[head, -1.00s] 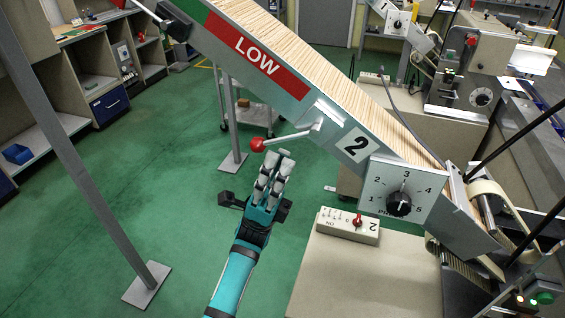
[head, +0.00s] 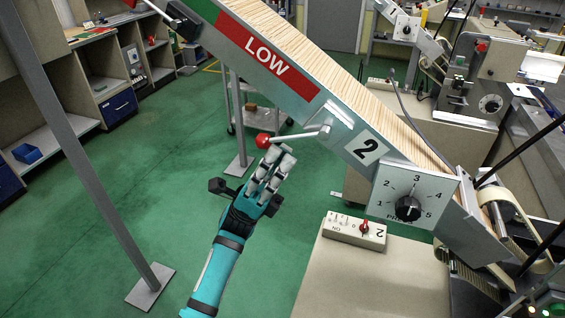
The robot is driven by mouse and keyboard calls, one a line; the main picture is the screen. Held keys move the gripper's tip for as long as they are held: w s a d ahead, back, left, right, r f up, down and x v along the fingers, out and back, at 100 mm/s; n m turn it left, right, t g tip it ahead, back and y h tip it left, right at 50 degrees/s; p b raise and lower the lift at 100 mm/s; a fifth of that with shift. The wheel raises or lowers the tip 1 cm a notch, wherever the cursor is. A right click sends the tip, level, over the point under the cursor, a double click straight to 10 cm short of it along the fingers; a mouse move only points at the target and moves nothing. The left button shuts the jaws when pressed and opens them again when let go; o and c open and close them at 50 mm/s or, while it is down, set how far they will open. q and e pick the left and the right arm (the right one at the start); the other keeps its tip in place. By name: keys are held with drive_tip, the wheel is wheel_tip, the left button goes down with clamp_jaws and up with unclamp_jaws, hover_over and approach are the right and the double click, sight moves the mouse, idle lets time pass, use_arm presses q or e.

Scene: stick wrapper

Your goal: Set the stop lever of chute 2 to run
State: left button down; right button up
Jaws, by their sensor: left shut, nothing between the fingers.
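The stop lever of chute 2 is a metal rod with a red ball knob (head: 263,141). It runs from a pivot (head: 325,130) on the chute's side out to the left, a little downward. The chute (head: 340,115) slopes down to the right, is full of sticks, and carries a "2" label (head: 367,149) and a red LOW mark (head: 267,60). My left gripper (head: 283,152) is shut and empty, its fingertips just below and right of the red knob. I cannot tell whether they touch the lever. My right gripper is not in view.
A dial plate (head: 408,200) hangs on the chute's lower part. A switch box (head: 354,230) marked 2 sits on the beige cabinet (head: 360,280) below. A grey post (head: 100,190) stands at the left. Green floor is open between post and cabinet.

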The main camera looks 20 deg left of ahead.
sight(267, 145)
use_arm(q)
drive_tip(key=a+r+y+b, duration=0.1)
drive_tip(key=y, duration=0.1)
drive_tip(key=a+r+y, duration=0.1)
drive_tip(key=shift+r+y+b, duration=0.2)
drive_tip(key=shift+y+b, duration=0.2)
drive_tip(key=shift+a+r+y+b, duration=0.2)
drive_tip(key=shift+r+y+b, duration=0.1)
drive_tip(key=shift+r+y, duration=0.55)
drive_tip(key=shift+a+r+y+b, duration=0.25)
drive_tip(key=shift+r+y, duration=0.4)
drive_tip(key=shift+y, duration=0.3)
wheel_tip(267, 145, down, 5)
drive_tip(key=d+b, duration=0.1)
drive_tip(key=b, duration=0.5)
drive_tip(key=b+v, duration=0.2)
drive_tip(key=v, duration=0.7)
drive_tip(key=shift+a+r, duration=0.1)
drive_tip(key=shift+a, duration=0.15)
